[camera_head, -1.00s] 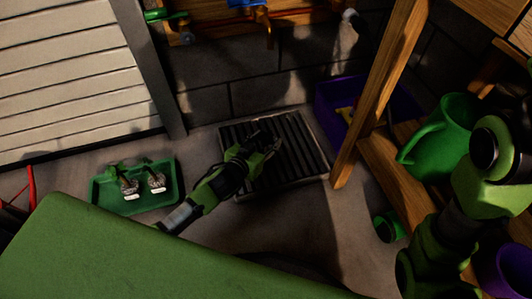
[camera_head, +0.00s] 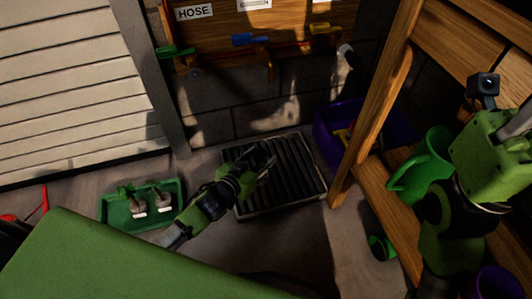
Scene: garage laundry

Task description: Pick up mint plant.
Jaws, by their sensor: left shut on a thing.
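A green tray (camera_head: 115,222) lies on the floor at the left, holding two small potted plants with white labels, a left one (camera_head: 137,203) and a right one (camera_head: 162,197). The labels are too small to read, so I cannot tell which plant is mint. My left gripper (camera_head: 262,166) is over the dark slatted grate, to the right of the tray and apart from it. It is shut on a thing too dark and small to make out. Only links of my right arm show at the right edge; its fingers are not seen.
The slatted grate (camera_head: 290,190) lies against the block wall. A green watering can (camera_head: 430,165) stands on a wooden shelf at right. A green surface (camera_head: 110,265) fills the lower left.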

